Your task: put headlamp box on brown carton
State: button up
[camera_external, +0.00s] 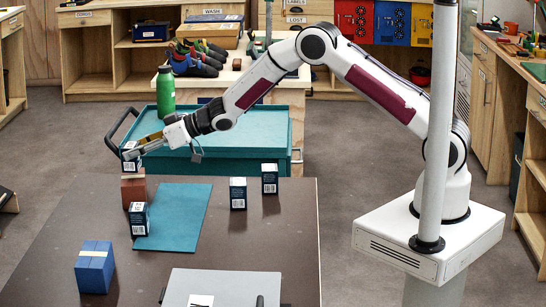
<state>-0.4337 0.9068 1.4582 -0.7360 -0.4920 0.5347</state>
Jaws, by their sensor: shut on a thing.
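My gripper (135,151) reaches in from the right over the far left of the dark table. It is shut on a small dark-blue and white headlamp box (129,166), whose upper part is partly hidden by the fingers. The held box is upright, directly over the brown carton (133,190). Its bottom is at or very near the carton's top; I cannot tell whether they touch.
Similar small boxes stand on the teal mat's (184,210) left edge (139,221) and to its right (238,195) (270,180). A blue carton (94,268) is at front left, a grey laptop-like panel (240,287) at front. A teal cart (262,128) stands behind the table (277,232).

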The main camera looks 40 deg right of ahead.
jog(key=shift+f, duration=0.95)
jog(key=shift+f, duration=0.15)
jog(key=o, duration=1.2)
jog(key=shift+c, duration=0.2)
jog(key=v, duration=1.2)
jog(key=shift+d, duration=0.1)
